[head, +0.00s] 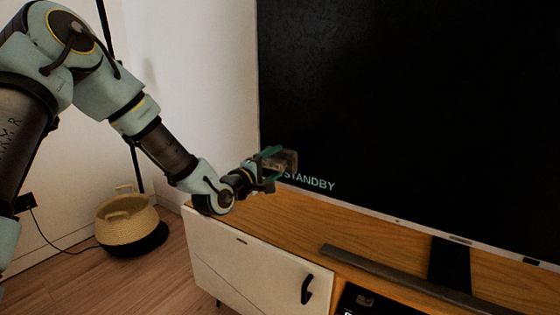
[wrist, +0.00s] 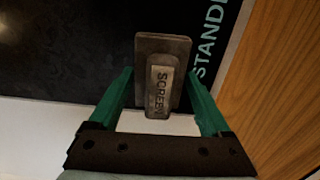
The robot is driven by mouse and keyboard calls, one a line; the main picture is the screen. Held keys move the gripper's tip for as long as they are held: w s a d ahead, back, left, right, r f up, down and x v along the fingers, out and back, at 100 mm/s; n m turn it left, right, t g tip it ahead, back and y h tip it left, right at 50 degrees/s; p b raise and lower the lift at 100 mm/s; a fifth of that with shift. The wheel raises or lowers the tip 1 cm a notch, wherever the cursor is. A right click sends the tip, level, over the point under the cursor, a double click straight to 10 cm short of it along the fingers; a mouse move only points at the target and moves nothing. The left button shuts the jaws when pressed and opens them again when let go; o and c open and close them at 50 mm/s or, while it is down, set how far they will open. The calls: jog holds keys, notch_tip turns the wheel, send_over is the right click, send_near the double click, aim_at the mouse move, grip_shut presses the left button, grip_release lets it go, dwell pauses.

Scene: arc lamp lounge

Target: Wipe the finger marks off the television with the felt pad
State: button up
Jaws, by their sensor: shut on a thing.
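The television (head: 400,100) is a large dark screen with the word "STANDBY" in pale letters at its lower left. No finger marks can be made out on it. My gripper (head: 270,163) is at the screen's lower left corner, shut on the felt pad (head: 287,160). In the wrist view the pad (wrist: 178,47) is a grey-brown block with a raised grip marked "SCREEN", held between the green fingers of my gripper (wrist: 162,95). The pad is at or very near the dark screen (wrist: 60,50); I cannot tell whether it touches.
A wooden-topped cabinet (head: 230,210) with white doors stands below the screen. A long grey soundbar (head: 390,272) lies on it, in front of the television's dark stand (head: 449,262). A woven basket (head: 125,220) is on the floor at left, by the white wall.

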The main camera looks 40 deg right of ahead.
jog(key=shift+s+a, duration=0.1)
jog(key=shift+a, duration=0.15)
jog(key=shift+v, duration=1.5)
